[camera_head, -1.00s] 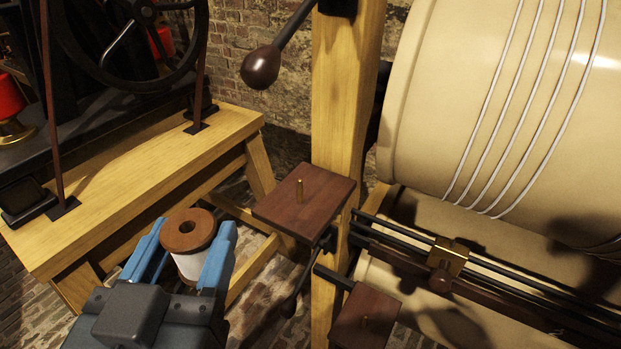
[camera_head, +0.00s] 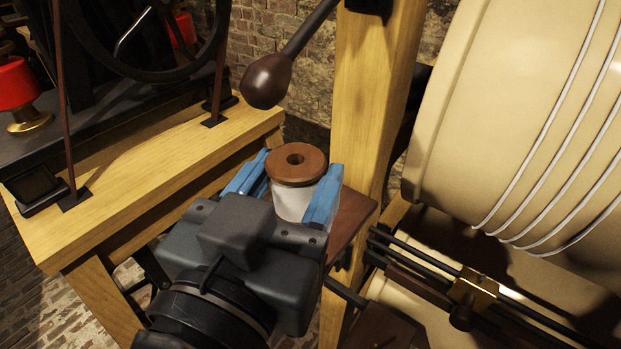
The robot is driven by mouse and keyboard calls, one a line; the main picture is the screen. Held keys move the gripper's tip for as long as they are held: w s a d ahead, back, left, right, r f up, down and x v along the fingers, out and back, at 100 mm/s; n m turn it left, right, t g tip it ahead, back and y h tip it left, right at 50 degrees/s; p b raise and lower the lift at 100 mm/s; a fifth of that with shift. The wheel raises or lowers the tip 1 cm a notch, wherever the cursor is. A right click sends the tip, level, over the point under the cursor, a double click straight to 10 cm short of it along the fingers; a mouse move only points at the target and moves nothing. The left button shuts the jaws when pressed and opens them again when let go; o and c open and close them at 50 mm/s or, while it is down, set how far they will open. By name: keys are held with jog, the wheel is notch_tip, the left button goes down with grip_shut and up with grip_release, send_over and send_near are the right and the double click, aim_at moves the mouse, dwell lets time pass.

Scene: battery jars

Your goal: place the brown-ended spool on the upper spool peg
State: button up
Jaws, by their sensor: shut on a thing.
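The brown-ended spool (camera_head: 296,166) has a brown top flange with a centre hole and a white wound body. My gripper (camera_head: 292,190) is shut on it, with one blue finger on each side, and holds it upright. The spool is in front of the upper peg's dark wooden shelf (camera_head: 355,210), of which only the right part shows. The brass peg on that shelf is hidden behind the spool and gripper. I cannot tell the gap between spool and peg. The lower shelf (camera_head: 390,330) is partly in view at the bottom.
A wooden post (camera_head: 362,110) stands just behind the shelf. A dark knobbed lever (camera_head: 268,80) hangs above the spool. The large cream drum (camera_head: 520,110) and a rail with a brass carriage (camera_head: 473,288) are at right. A wooden bench (camera_head: 150,165) is at left.

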aim_at(309, 155)
jog(key=x, duration=0.4)
jog(key=shift+r, duration=0.1)
jog(key=f, duration=0.3)
jog(key=shift+w+d, duration=0.1)
jog(key=shift+w, duration=0.3)
jog(key=shift+f+p, duration=0.3)
jog(key=shift+f, duration=1.85)
jog(key=o, duration=1)
jog(key=b+v, duration=0.1)
jog(key=v, duration=1.1)
jog(key=shift+r+b, duration=0.1)
jog(key=shift+b, duration=0.25)
